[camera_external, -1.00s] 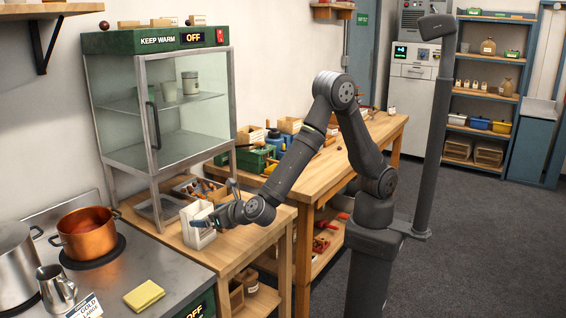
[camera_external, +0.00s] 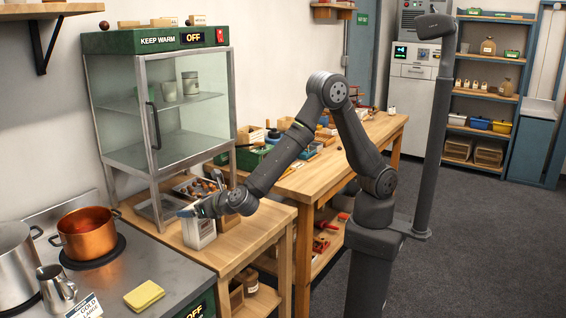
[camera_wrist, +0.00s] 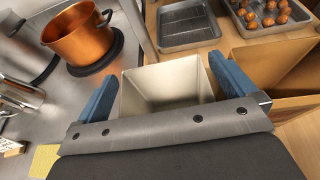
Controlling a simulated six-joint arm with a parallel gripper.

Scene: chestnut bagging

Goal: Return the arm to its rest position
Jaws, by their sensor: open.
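My gripper (camera_external: 186,212) is at the left end of my arm, over the wooden table by the warming cabinet. In the wrist view its two blue fingers (camera_wrist: 165,90) are spread wide. A white open-topped box (camera_wrist: 170,78) shows between and beyond them, and its inside looks empty. In the external view the white box (camera_external: 199,236) stands upright on the table, just below and beside the gripper. I cannot tell whether the fingers touch it. My arm is bent at the elbow and reaches left from its base.
Behind the box are an empty metal tray (camera_wrist: 188,27) and a tray of chestnuts (camera_wrist: 277,28). The glass cabinet (camera_external: 165,125) stands over them. A copper pot (camera_external: 87,235) is on the stove at left, near a yellow sponge (camera_external: 144,296). The floor at right is clear.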

